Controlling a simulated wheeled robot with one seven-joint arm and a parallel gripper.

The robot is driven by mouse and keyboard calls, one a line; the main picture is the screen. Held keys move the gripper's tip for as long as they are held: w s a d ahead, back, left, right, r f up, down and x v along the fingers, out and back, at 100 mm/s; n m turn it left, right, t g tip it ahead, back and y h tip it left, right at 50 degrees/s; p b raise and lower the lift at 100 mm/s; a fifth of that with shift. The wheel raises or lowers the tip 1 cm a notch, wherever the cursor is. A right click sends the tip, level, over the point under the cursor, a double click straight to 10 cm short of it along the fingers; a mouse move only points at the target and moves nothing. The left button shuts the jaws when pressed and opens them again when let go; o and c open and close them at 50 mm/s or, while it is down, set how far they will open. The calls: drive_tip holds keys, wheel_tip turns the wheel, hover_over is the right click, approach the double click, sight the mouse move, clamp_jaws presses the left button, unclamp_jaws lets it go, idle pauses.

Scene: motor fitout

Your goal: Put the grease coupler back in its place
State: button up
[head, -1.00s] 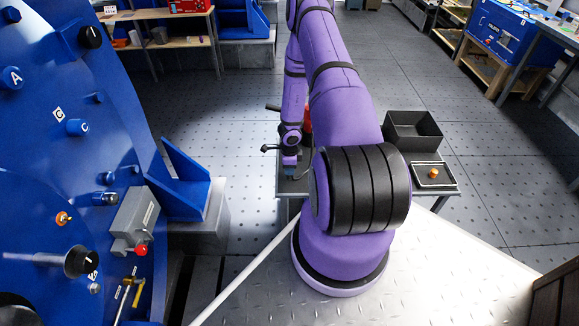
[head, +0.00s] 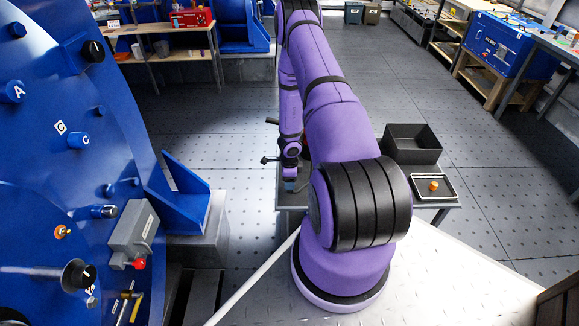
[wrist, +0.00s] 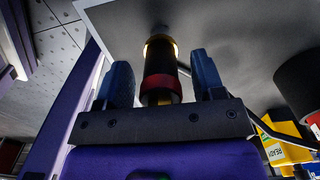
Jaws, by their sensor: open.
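My gripper (wrist: 165,92) shows in the wrist view with its two blue fingers apart. A dark cylinder with a red band and a brass-coloured end (wrist: 160,70) stands between the fingers, with a gap visible on each side. It looks like the grease coupler, but I cannot be sure. Its far end meets or lies close to a grey surface (wrist: 225,45). In the head view my gripper (head: 290,186) is low at the left end of a small table (head: 293,200), partly hidden by my arm, and the cylinder cannot be made out.
A black open bin (head: 412,145) and a shallow tray (head: 448,192) with a small orange piece (head: 433,185) stand on the table's right. A blue machine (head: 60,180) with knobs fills the left. A yellow object (wrist: 285,145) and a dark round object (wrist: 300,85) are right in the wrist view.

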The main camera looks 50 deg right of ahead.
wheel_tip(320, 180, up, 10)
drive_tip(key=shift+f, duration=0.2)
idle(0.8)
